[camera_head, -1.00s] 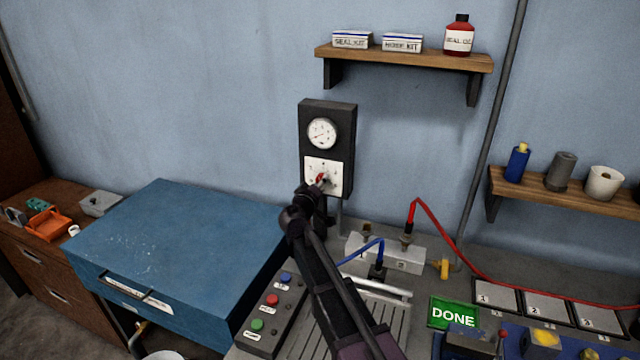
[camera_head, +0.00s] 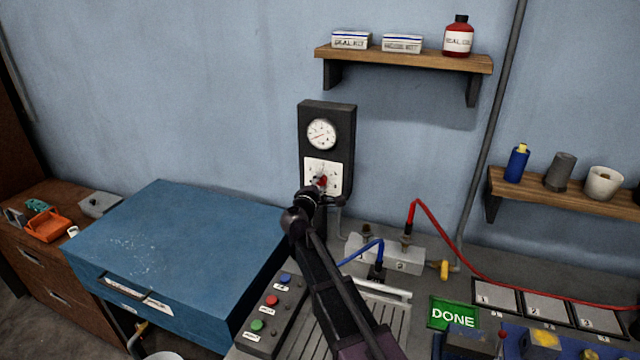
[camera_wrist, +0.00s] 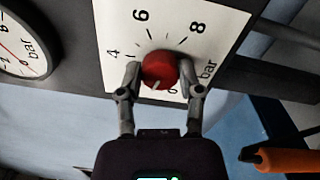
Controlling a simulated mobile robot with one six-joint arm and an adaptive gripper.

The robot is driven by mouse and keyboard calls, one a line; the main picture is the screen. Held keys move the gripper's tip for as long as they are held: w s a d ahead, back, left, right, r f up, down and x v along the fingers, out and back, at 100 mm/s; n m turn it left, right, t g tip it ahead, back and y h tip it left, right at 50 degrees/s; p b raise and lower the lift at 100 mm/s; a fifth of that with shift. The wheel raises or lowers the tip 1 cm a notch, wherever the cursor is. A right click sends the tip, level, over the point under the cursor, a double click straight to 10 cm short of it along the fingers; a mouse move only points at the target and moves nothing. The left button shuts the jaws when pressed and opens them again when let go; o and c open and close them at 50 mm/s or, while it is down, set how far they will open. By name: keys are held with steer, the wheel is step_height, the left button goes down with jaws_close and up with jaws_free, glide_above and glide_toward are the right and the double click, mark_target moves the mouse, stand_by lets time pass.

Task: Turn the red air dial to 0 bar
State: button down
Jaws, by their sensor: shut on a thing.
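The red air dial (camera_wrist: 160,68) sits on a white scale plate (camera_wrist: 232,22) marked 4, 6, 8 and bar in the wrist view. Its white pointer mark faces the lower edge of the picture, slightly left, near a partly covered numeral that looks like 0. My gripper (camera_wrist: 160,66) is shut on the dial, one finger on each side. In the head view the dial (camera_head: 322,181) shows just above my gripper (camera_head: 316,188). The round pressure gauge (camera_head: 321,133) is above it on the dark panel (camera_head: 345,112); its exact reading is too small to tell.
A blue cabinet (camera_head: 180,250) stands left of my arm. A button box (camera_head: 270,315), a metal block with hoses (camera_head: 405,258) and a green DONE sign (camera_head: 453,313) are on the bench. A wooden shelf (camera_head: 405,58) hangs above the panel.

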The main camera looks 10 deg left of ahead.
steer(key=n, duration=0.4)
steer(key=shift+w+r+n, duration=0.1)
steer(key=shift+w+n, duration=0.05)
steer(key=shift+n, duration=0.25)
steer(key=shift+a+n, duration=0.1)
steer(key=shift+n, duration=1.9)
steer(key=shift+c, duration=1.3)
jaws_free()
steer(key=shift+s, duration=0.2)
steer(key=s, duration=0.7)
steer(key=shift+a, duration=0.4)
steer(key=shift+s, duration=0.1)
